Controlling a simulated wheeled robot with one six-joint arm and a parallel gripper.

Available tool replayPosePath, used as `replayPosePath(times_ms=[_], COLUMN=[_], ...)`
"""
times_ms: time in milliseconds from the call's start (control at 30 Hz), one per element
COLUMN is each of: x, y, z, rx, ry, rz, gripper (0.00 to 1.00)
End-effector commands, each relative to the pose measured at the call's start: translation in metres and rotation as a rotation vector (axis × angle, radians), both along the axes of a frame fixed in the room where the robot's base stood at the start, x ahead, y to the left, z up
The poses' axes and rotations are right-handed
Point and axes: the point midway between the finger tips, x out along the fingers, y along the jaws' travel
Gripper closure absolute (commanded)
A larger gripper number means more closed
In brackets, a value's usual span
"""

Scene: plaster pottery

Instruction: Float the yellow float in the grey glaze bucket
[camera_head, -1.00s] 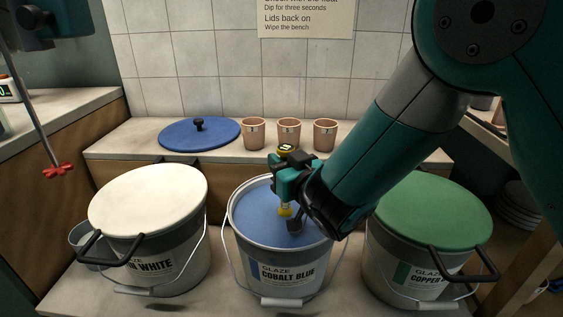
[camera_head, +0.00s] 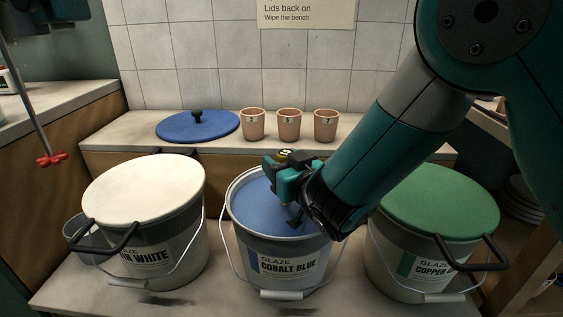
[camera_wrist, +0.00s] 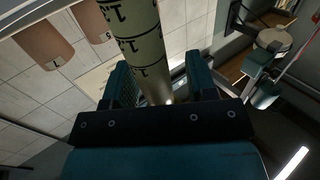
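The grey glaze bucket labelled cobalt blue (camera_head: 285,266) stands uncovered in the middle of the head view, with blue glaze (camera_head: 252,202) inside. My gripper (camera_head: 290,195) is over it, low near the glaze. The float's yellow-and-black top (camera_head: 286,154) shows just above my gripper; its lower end is hidden. In the wrist view, the float's pale yellow stem (camera_wrist: 142,45) with black scale marks stands between my two fingers. A gap seems to show beside the stem on the right, but whether the fingers touch it is unclear.
A white-lidded bucket (camera_head: 145,190) stands left and a green-lidded bucket (camera_head: 440,205) right, both close by. Behind, a shelf holds a blue lid (camera_head: 200,127) and three pink cups (camera_head: 289,126). A red-ended stirrer (camera_head: 50,160) hangs at the left.

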Motion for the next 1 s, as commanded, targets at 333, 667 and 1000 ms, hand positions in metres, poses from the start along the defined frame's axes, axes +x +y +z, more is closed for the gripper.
replayPosePath(times_ms=[333, 667, 1000], x=[0.000, 0.000, 0.000], y=[0.000, -0.001, 0.000], z=[0.006, 0.076, 0.159], rx=[0.001, 0.004, 0.003], ry=[-0.001, -0.005, -0.004], rz=[-0.001, -0.002, 0.000], gripper=[0.48, 0.48, 0.48])
